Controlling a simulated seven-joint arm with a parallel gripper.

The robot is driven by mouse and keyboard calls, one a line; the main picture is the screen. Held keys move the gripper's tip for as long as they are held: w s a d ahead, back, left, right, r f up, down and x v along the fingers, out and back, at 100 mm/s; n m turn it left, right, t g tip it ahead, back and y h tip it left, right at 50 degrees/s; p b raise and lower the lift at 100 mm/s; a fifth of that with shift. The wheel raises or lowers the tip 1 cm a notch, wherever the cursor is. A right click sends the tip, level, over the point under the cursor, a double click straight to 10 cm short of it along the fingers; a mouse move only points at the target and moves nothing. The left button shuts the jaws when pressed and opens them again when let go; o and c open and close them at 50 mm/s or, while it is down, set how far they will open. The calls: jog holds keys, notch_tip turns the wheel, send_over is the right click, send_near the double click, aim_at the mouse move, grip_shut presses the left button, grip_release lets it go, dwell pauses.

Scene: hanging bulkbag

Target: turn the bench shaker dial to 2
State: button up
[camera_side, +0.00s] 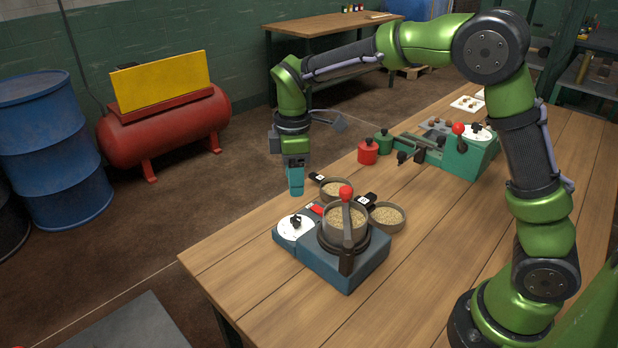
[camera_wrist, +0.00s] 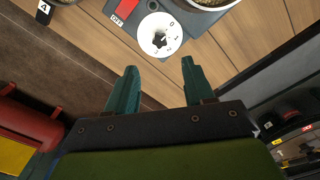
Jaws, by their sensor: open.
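The bench shaker (camera_side: 345,262) is a blue-grey box at the near edge of the bench, with a round pan of grain (camera_side: 345,218) and a red-knobbed lever (camera_side: 347,193) on top. Its white dial (camera_side: 295,228) with a black knob is on the left end; the dial also shows in the wrist view (camera_wrist: 160,35). Numbers ring the dial, but I cannot tell which one the knob points at. My gripper (camera_side: 296,190) is open and empty above and behind the dial. In the wrist view my gripper's fingers (camera_wrist: 159,65) are spread, with the dial beyond their tips, apart from them.
A red switch marked OFF (camera_wrist: 118,18) sits beside the dial. Bowls of grain (camera_side: 387,216) stand close to the shaker. The bench's front left corner is clear.

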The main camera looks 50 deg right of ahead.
aim_at(296, 218)
notch_tip(296, 218, down, 10)
jog(key=shift+f, duration=0.1)
dwell(0.4)
grip_shut()
